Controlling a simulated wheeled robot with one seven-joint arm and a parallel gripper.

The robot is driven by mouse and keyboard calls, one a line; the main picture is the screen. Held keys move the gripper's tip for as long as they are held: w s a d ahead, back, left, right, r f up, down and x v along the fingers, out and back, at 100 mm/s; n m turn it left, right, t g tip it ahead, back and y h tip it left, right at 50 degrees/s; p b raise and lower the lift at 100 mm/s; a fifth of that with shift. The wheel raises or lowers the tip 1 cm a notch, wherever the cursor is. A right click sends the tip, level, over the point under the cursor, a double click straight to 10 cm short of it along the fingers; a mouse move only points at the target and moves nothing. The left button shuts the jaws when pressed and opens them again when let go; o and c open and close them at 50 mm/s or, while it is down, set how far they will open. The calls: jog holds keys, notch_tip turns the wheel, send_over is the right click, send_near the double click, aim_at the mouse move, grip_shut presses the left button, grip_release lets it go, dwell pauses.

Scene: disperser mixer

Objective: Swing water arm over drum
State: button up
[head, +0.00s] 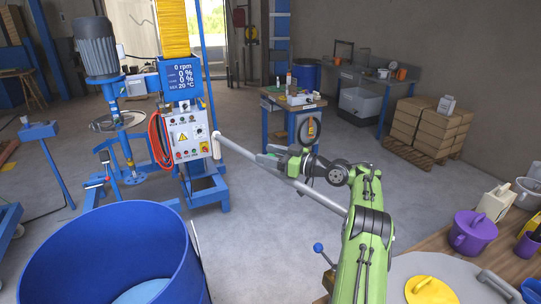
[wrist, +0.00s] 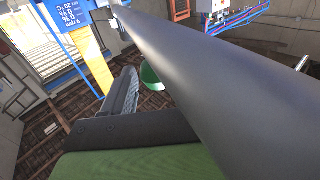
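The water arm (head: 310,191) is a long grey pipe slanting from the control panel down to the right. A cream upright piece (head: 216,149) hangs at its far left end. The open blue drum (head: 90,240) stands at the lower left with pale blue contents; the pipe lies to its right, not over it. My gripper (head: 266,156) is at the pipe, near its left part. In the wrist view the pipe (wrist: 190,75) crosses close to the camera and hides much of the gripper. One dark finger (wrist: 122,92) shows beside it; its grip is unclear.
The mixer with its grey motor (head: 96,46) and control panel (head: 187,134) stands behind the drum. A blue work table (head: 292,104) and stacked boxes (head: 430,130) are farther back. A brown counter (head: 450,245) with purple jugs is at right. Floor between is clear.

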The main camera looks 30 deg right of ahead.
jog(key=b+v, duration=0.1)
jog(key=v, duration=1.4)
jog(key=shift+s+d+b, duration=0.15)
jog(key=shift+s+b, duration=0.15)
jog(key=shift+s, duration=0.05)
